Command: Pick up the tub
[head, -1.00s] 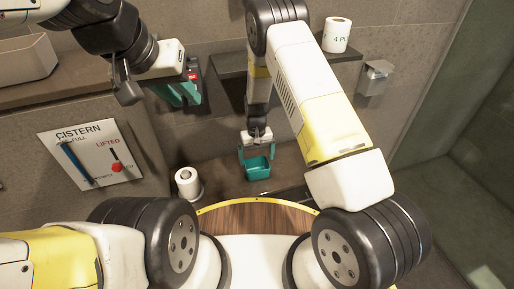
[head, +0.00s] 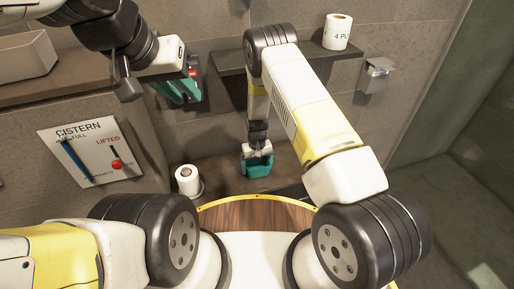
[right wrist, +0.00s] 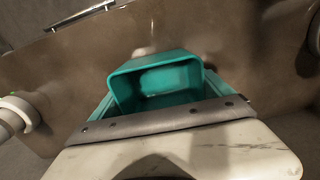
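The tub is a small teal open-topped container (head: 257,171), upright on the brown ledge below the wall shelf in the head view. In the right wrist view the tub (right wrist: 160,82) is close up in the middle, and I look into its empty inside. My right gripper (head: 257,163) has come down over it, with one teal finger on each side of its walls. The fingers look widely spread; any contact is hard to see because they match the tub's colour. My left gripper (head: 180,91) hangs at the upper left, away from the tub, its finger gap unclear.
A toilet roll (head: 187,180) stands on the ledge left of the tub. Another roll (head: 337,32) sits on the wall shelf (head: 225,60) above. A cistern sign (head: 90,155) is on the left panel. A metal dispenser (head: 376,75) is on the right wall.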

